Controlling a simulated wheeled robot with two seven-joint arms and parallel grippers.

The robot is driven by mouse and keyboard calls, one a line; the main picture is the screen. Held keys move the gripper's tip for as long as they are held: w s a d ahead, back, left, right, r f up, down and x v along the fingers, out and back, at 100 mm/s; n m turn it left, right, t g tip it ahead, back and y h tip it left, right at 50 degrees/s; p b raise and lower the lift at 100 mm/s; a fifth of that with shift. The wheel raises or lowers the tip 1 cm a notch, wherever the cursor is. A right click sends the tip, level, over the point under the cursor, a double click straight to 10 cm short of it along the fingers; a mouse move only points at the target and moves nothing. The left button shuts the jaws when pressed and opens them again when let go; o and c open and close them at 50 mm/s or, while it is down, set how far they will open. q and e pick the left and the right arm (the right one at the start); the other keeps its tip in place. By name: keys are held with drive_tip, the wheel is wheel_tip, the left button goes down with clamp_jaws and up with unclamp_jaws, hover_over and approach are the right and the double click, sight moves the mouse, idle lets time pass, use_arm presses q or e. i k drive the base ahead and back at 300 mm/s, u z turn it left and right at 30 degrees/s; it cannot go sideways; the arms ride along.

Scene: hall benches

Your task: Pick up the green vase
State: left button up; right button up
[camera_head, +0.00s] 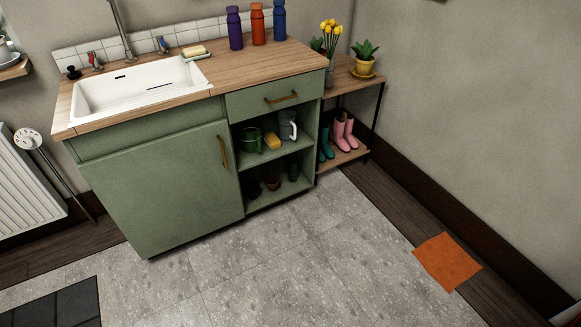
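No thing here is clearly a green vase. A green round vessel (250,139) stands at the left of the upper open shelf in the green cabinet (165,190). It may be the vase, but it is too small and dark to be sure. A dark, greenish upright thing (293,172) on the lower shelf is also hard to make out. Yellow tulips stand in a greyish container (329,76) on the side shelf, partly behind the counter's right end. Neither of my grippers is in view.
On the counter (215,72) are a white sink (140,88) and purple (234,28), orange (258,24) and blue (279,20) bottles. A yellow block (272,140) and grey jug (288,126) share the upper shelf. An orange cloth (447,261) lies right; the tiled floor is clear.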

sight(292, 162)
drive_tip(key=u, duration=0.25)
drive_tip(key=i, duration=2.1)
drive_tip(key=u, duration=0.6)
